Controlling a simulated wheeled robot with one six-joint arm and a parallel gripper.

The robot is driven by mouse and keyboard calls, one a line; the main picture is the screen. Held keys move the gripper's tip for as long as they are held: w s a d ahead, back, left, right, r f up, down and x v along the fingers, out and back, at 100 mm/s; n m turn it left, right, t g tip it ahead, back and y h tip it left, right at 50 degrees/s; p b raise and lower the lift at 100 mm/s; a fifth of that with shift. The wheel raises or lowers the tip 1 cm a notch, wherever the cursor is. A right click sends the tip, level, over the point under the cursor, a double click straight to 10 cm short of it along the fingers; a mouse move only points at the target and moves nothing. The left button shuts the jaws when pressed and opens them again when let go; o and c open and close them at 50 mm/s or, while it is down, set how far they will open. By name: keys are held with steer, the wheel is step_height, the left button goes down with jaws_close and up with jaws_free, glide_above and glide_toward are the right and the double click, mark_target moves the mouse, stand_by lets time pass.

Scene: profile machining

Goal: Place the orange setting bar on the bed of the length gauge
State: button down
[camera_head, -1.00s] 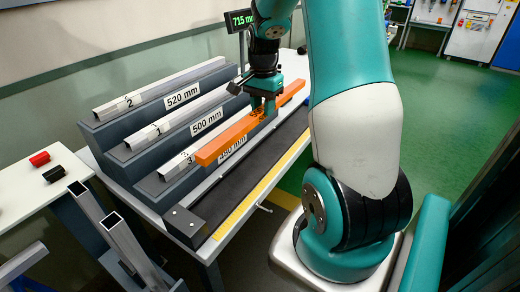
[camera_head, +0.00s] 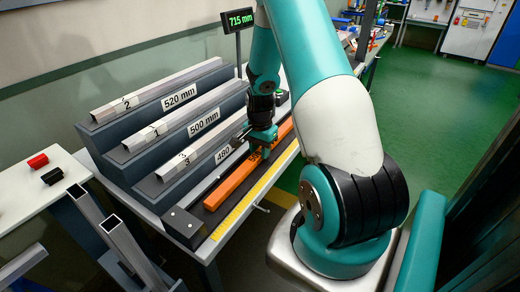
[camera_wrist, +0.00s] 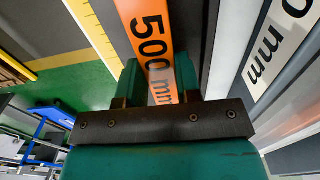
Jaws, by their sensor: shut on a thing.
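The orange setting bar (camera_head: 232,187) is long and flat-sided; its printed "500 mm" shows in the wrist view (camera_wrist: 148,30). My gripper (camera_head: 262,142) is shut on it near its middle, with a teal finger on each side in the wrist view (camera_wrist: 160,82). The length gauge has a dark bed (camera_head: 241,196), a yellow scale (camera_head: 240,208) and a dark end block (camera_head: 183,226). The bar lies along the bed's direction, at or just above its surface; I cannot tell whether it touches. Its near end is a little apart from the end block.
A grey stepped rack (camera_head: 110,135) beside the gauge holds several metal profiles, with 520 mm and 500 mm labels. The gauge display (camera_head: 240,18) reads 715 mm. Square tubes (camera_head: 120,240) stand in front.

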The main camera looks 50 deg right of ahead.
steer(key=shift+f, duration=0.1)
steer(key=c, duration=0.8)
jaws_free()
step_height(320, 180, up, 12)
steer(key=b, duration=0.2)
steer(key=w+a+r+n, duration=0.1)
steer(key=a+r+n, duration=0.2)
steer(key=a, duration=0.3)
steer(key=w+a+r+n, duration=0.1)
steer(key=a+r+n, duration=0.15)
steer(key=a, duration=0.45)
steer(key=s+a+r+n+y, duration=0.2)
steer(key=s+a+n, duration=0.6)
steer(key=a, duration=0.4)
steer(key=s+a+r+n+y, duration=0.2)
steer(key=s+a+r+n, duration=0.2)
steer(key=s+a+n, duration=0.5)
steer(key=a+n, duration=0.2)
steer(key=a, duration=0.2)
steer(key=shift+s+a+r, duration=0.15)
steer(key=shift+a+r, duration=0.1)
steer(key=shift+r, duration=0.15)
